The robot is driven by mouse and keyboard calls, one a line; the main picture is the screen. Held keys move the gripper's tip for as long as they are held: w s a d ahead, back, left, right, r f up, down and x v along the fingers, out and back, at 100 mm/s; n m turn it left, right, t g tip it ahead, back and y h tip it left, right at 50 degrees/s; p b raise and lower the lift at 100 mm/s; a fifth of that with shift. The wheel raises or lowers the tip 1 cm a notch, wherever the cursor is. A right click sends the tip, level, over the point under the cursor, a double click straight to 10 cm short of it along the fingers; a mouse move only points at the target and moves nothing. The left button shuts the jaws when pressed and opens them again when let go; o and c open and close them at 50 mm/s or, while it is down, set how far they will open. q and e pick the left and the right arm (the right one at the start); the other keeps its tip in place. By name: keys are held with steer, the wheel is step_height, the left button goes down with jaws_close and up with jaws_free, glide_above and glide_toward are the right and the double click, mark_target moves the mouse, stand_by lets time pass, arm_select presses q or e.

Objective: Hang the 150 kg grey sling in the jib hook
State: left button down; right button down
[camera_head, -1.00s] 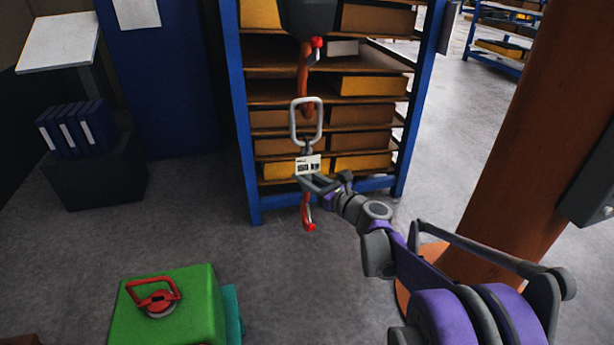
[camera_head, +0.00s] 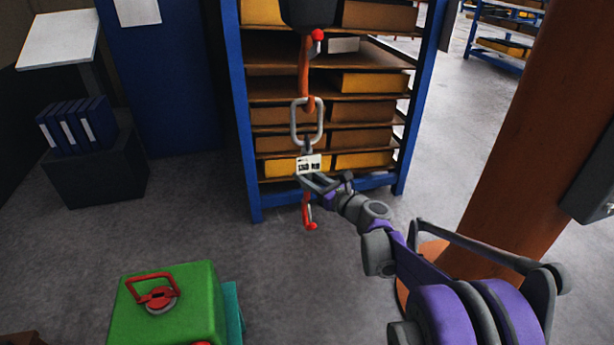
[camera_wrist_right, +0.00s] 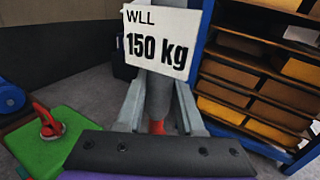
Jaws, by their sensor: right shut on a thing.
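The grey sling has an oblong grey ring (camera_head: 293,122) on top, a white tag (camera_head: 308,164) and a red hook (camera_head: 308,212) at its lower end. The tag reads "WLL 150 kg" in the right wrist view (camera_wrist_right: 157,42). My right gripper (camera_head: 312,180) is shut on the sling just below the tag, holding it upright. The orange jib hook (camera_head: 304,70) hangs from a dark block (camera_head: 307,12). Its lower end overlaps the ring's upper part in the head view; I cannot tell whether it passes through. My left gripper is not in view.
A green block (camera_head: 185,285) with a red lifting handle (camera_head: 157,295) stands at the lower left. A blue shelf rack (camera_head: 250,150) with yellow and brown boxes stands behind the sling. A thick orange-brown column (camera_head: 520,150) is at right. Grey floor lies open between them.

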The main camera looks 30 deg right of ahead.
steer(key=shift+c, duration=2.2)
jaws_free()
steer(key=shift+s, duration=0.15)
steer(key=b+v, duration=0.1)
steer(key=v, duration=1)
steer(key=s+a+f+n+g+y, duration=0.1)
steer(key=s+a+f+n+g, duration=0.25)
steer(key=a+n, duration=0.45)
steer(key=s+a+f+n+g+y, duration=0.1)
steer(key=s+a+f+n+g, duration=0.3)
steer(key=a+n, duration=0.4)
steer(key=s+a+f+n+g+h, duration=0.1)
steer(key=s+f+n+g+h, duration=0.1)
steer(key=s+n, duration=0.5)
steer(key=s+a+f+n+g+h+p, duration=0.1)
steer(key=s+f+n+h, duration=0.3)
steer(key=n, duration=0.6)
steer(key=s+f+g, duration=0.1)
steer(key=s+f, duration=0.1)
steer(key=s, duration=0.1)
steer(key=shift+a+g, duration=0.2)
steer(key=shift+g, duration=0.15)
